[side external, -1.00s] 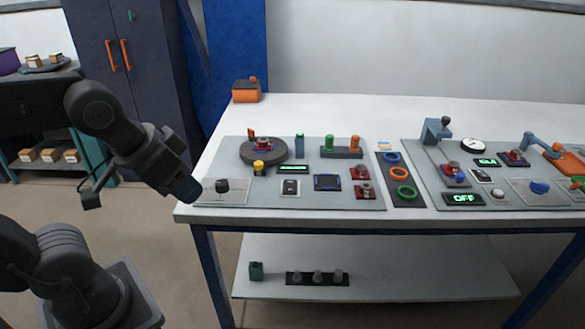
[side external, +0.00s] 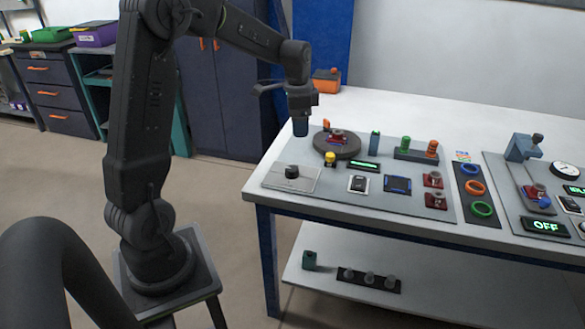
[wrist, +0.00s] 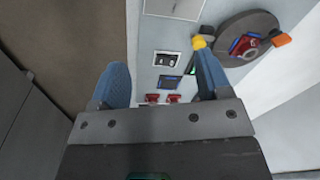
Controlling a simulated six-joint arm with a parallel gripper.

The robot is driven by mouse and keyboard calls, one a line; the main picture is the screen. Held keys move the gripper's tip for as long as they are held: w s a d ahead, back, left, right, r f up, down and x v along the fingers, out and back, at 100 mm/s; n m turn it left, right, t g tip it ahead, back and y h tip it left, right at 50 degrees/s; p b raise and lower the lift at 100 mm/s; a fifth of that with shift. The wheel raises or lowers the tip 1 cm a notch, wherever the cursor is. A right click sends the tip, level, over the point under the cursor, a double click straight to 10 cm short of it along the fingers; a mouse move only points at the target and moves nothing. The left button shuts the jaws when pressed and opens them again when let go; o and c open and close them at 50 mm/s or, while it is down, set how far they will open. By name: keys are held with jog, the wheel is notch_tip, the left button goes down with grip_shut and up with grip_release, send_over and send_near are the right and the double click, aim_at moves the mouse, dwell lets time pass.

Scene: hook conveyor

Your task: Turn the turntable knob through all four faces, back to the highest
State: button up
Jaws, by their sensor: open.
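The turntable (side external: 350,153) is a dark round disc at the back left of the grey panel. A red-and-blue piece (side external: 338,137) sits on it, with an orange tab at its edge. In the wrist view the turntable (wrist: 225,32) is at the upper right. A black knob (side external: 292,171) stands on a pale plate (side external: 275,183) at the panel's front left. A yellow-topped post (side external: 330,158) stands beside the disc. My gripper (side external: 301,128) points down, above and apart from the panel, left of the turntable. Its blue fingers (wrist: 162,85) are open and empty.
Coloured rings (side external: 475,188) lie further right. An orange box (side external: 327,80) stands behind.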

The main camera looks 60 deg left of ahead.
jog(key=m, duration=0.1)
send_near(292, 168)
jog(key=shift+g, duration=0.4)
jog(key=f, duration=0.9)
jog(key=shift+w+f, duration=0.35)
jog(key=shift+c, duration=0.3)
jog(key=c, duration=0.9)
jog(key=shift+o, duration=0.2)
